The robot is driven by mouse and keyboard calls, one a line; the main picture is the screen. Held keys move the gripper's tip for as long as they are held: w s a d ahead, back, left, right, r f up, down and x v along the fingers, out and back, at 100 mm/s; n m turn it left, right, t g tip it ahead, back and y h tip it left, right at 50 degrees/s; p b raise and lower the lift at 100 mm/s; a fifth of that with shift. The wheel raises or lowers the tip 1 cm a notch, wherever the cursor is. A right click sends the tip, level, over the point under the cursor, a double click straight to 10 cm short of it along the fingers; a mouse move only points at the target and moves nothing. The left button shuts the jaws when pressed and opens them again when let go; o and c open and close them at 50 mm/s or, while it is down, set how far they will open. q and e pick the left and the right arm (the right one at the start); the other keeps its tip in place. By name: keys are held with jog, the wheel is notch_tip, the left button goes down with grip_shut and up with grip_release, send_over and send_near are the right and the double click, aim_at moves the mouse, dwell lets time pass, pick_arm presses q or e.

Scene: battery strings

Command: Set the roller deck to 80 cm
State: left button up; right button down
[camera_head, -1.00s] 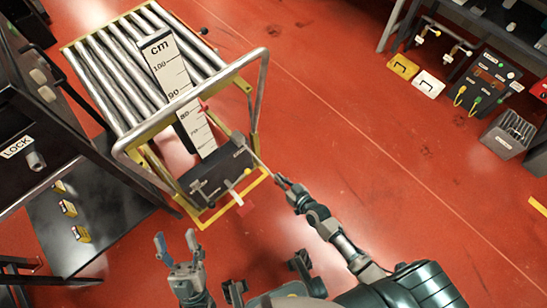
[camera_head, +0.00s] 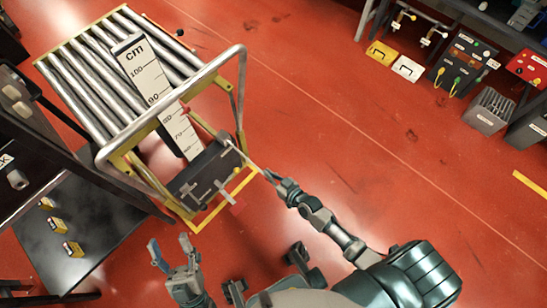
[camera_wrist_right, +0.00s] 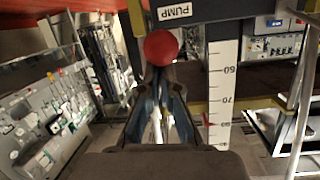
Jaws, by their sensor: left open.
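The roller deck (camera_head: 100,62) stands at upper left in the head view, with steel rollers in a yellow frame. Its white cm scale (camera_head: 140,68) carries a red pointer (camera_head: 187,110) close to the 80 mark; the exact reading is too small to tell. The wrist view also shows the scale (camera_wrist_right: 222,85), with red near 80. The pump lever (camera_head: 243,157) sticks out from the dark pump box. Its red knob (camera_wrist_right: 160,47) is at my right gripper's fingertips (camera_wrist_right: 160,72), which appear closed on the lever end. My left gripper (camera_head: 172,246) is open and empty.
A dark cabinet (camera_head: 50,150) stands left of the deck, above a black plate (camera_head: 85,235) with small yellow blocks. A bench with boxes and a grey finned unit (camera_head: 490,110) is at upper right. Red floor between is clear.

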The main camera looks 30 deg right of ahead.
notch_tip(320, 180, up, 4)
jog(key=w+p, duration=0.2)
jog(key=p, duration=0.1)
pick_arm(q)
jog(key=w+f+m+g+y+p, duration=0.1)
jog(key=w+f+g, duration=0.3)
jog(key=f+g, duration=0.6)
jog(key=shift+a+f+y+p, duration=0.15)
jog(key=shift+f+y+p, duration=0.15)
jog(key=shift+f+p, duration=0.4)
pick_arm(e)
jog(key=s+d, duration=0.3)
jog(key=s, duration=0.6)
jog(key=shift+s+r, duration=0.25)
jog(key=shift+s, duration=0.1)
jog(key=shift+w+r, duration=0.1)
